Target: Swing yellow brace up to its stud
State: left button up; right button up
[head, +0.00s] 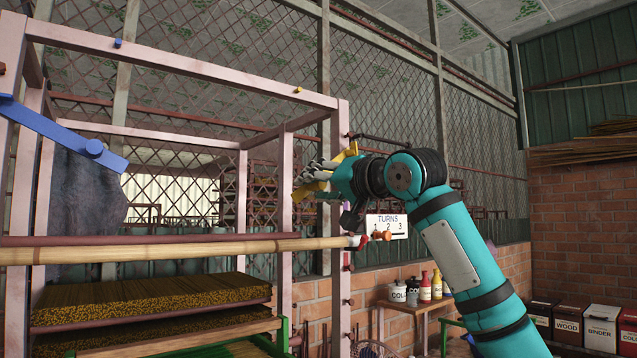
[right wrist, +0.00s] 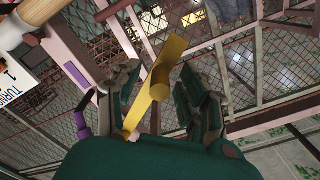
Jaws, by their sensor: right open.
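The yellow brace (head: 312,187) is partly hidden behind my right gripper in the head view. In the right wrist view the yellow brace (right wrist: 172,60) is a flat bar with a round knob, and it lies between the two fingers. My right gripper (head: 322,181) is open around the brace, beside the rack's right front post. I cannot tell whether a finger touches the bar. A small yellow stud (head: 298,90) sits on the rack's upper front rail, above and left of the gripper. My left gripper is not in view.
The pink rack frame (head: 180,67) carries a blue brace (head: 60,130) at left and a blue stud (head: 118,43). A bamboo pole (head: 170,251) crosses the front below the gripper. A TURNS sign (head: 387,226) hangs right of the post. Bottles stand on a small table (head: 415,308).

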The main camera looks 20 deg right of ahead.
jog(key=shift+s, duration=0.1)
jog(key=shift+c, duration=0.6)
jog(key=c, duration=0.7)
grip_shut()
jog(key=shift+r, duration=0.1)
